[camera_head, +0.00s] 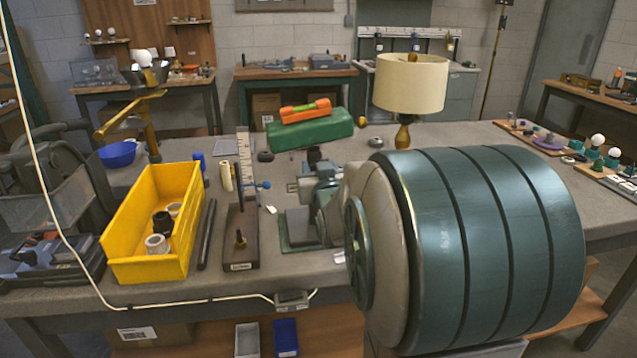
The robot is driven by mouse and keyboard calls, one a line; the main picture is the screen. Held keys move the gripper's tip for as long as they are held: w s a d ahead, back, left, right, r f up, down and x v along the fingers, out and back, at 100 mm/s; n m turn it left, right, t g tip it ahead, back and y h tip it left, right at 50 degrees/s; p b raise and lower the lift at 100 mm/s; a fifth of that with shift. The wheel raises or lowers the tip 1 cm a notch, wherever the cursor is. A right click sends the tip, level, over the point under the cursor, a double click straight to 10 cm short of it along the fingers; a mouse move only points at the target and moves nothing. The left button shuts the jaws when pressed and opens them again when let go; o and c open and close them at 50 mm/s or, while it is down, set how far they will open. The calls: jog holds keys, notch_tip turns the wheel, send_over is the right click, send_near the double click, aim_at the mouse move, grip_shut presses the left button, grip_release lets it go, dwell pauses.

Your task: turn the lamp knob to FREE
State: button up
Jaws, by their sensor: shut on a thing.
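A table lamp with a cream shade (411,82) and a brass base (403,136) stands toward the back of the grey workbench (345,290). A brass jointed lamp arm (130,116) with a white bulb (141,57) in a dark holder stands at the back left. I cannot make out which part is the lamp knob, and no FREE marking is readable.
A yellow bin (118,237) holding small cylindrical parts stands at left. A dark wooden base (241,264) with a peg, an upright scale (245,160) and a grey-green device (325,195) stand mid-bench. A cable (200,301) crosses the front edge.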

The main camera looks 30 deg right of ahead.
jog(key=n+b, duration=0.2)
jog(key=b, duration=0.1)
jog(key=n+b, duration=0.2)
jog(key=b, duration=0.2)
jog(key=shift+f+n, duration=0.3)
jog(key=shift+f, duration=0.05)
jog(key=n+b, duration=0.3)
jog(key=b, duration=0.2)
jog(key=shift+d+n, duration=0.1)
jog(key=shift+n, duration=0.2)
jog(key=n+b, duration=0.4)
jog(key=shift+r+b, duration=0.2)
jog(key=shift+b, duration=0.15)
jog(key=shift+r+n+b, duration=0.2)
jog(key=shift+n+b, duration=0.8)
jog(key=shift+n, duration=1.1)
jog(key=o, duration=1)
jog(key=shift+r, duration=0.15)
